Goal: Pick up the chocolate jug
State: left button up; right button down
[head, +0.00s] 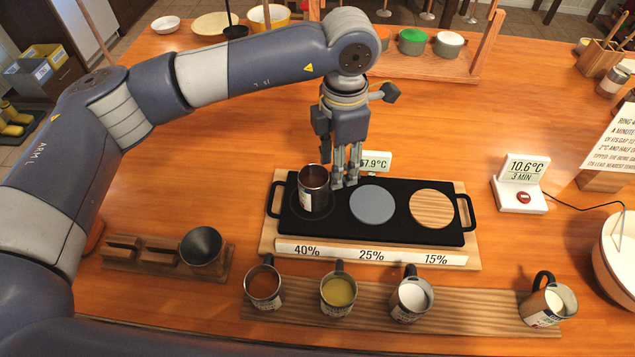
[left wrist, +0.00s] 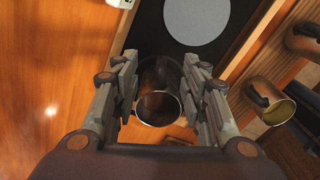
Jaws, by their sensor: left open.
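A steel jug with dark brown contents (head: 313,190) stands upright on the left spot of the black tray (head: 345,235), at the 40% label. A second jug with red-brown contents (head: 263,287) stands on the front wooden board; I cannot tell for sure which brown one is the chocolate jug. My left gripper (head: 345,182) is open, fingers down, just right of and behind the jug on the tray. In the left wrist view the steel jug (left wrist: 158,106) shows between the spread fingers (left wrist: 160,64); contact cannot be told. My right gripper is out of view.
A grey disc (head: 372,204) and wooden disc (head: 432,208) lie on the tray. A funnel holder (head: 203,252) stands left.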

pick_arm(q)
jog(key=shift+f, duration=0.3)
notch_tip(320, 180, down, 4)
jog(key=p, duration=0.2)
jog(key=shift+s+p, duration=0.1)
jog(key=shift+p, duration=0.25)
jog(key=shift+f, duration=0.55)
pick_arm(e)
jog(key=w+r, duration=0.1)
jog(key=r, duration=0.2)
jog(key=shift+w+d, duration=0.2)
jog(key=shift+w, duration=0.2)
pick_arm(q)
jog(key=shift+c, duration=0.6)
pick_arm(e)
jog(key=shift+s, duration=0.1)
pick_arm(q)
grip_shut()
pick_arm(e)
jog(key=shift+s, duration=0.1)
